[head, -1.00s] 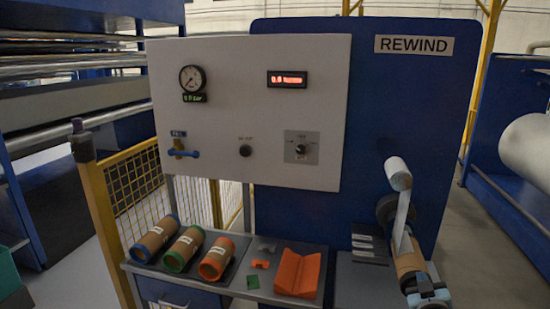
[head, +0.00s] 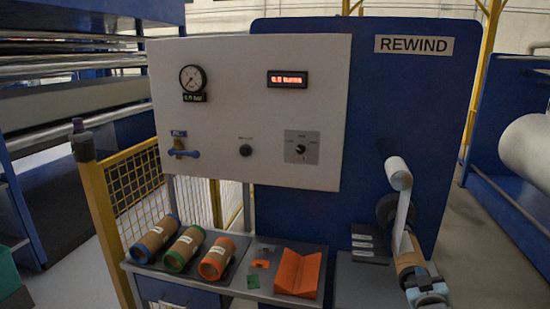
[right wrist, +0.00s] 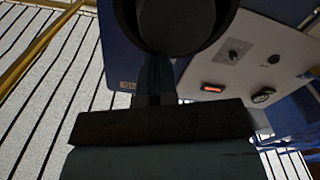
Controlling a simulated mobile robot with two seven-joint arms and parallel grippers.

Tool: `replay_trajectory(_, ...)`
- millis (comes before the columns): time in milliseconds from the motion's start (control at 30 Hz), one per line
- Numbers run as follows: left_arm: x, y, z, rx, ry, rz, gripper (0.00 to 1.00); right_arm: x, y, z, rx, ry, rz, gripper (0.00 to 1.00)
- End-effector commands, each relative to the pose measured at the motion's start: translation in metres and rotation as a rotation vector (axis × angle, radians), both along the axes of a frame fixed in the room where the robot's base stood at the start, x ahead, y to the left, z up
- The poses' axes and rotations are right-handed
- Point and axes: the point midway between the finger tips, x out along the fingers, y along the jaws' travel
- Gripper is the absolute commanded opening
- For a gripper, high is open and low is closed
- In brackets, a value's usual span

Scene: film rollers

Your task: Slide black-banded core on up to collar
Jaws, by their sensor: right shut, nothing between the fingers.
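A brown cardboard core (head: 407,259) sits on the rewind shaft at the right, below a dark round collar (head: 388,209). A white web strip runs down to the core from a pale roller (head: 399,172). A dark edge shows at the core's near end, but my gripper hides much of that end. My right gripper (head: 427,289) is at the near end of the core, shut with nothing between its fingers. Whether it touches the core I cannot tell. In the right wrist view a dark round shape (right wrist: 172,30) fills the top, in front of the gripper. My left gripper is not in view.
Three cores with blue (head: 155,237), green (head: 184,247) and orange (head: 216,257) bands lie on the bench at left. An orange V-shaped block (head: 298,272) stands right of them. A panel (head: 250,110) with gauge, valve and knobs is behind; a yellow post (head: 100,215) is at left.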

Motion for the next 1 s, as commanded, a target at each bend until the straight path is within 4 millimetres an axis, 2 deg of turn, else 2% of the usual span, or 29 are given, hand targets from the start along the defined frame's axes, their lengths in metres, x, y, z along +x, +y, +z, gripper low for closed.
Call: replay_trajectory(1000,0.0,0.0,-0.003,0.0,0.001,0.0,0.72,0.014,-0.005,-0.003,0.001,0.006,-0.003,0.0)
